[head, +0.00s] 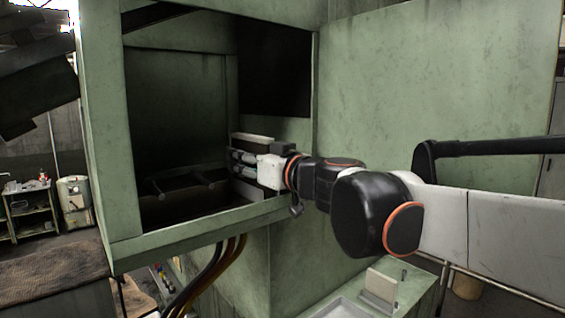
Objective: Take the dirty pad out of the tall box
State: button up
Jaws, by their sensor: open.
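The tall box (108,150) is a green metal cabinet with an open front and a dark inside. My gripper (236,162) reaches into it from the right, low by the right inner wall. Its fingers are open and point left. A pale, flat edge (252,138) shows just above and behind the fingers, and it may be the pad or its holder. I cannot tell whether the fingers touch it or stand around it. The gripper hides much of that spot, and no dirt can be made out.
Dark bars (180,185) lie low inside the box. The front sill (200,232) runs beneath my arm. Cables hang below. A beige upright block (381,285) stands in a holder on a green ledge at lower right. A large green panel (430,80) stands behind my arm.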

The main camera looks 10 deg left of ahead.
grip_shut()
jog(key=shift+r, duration=0.15)
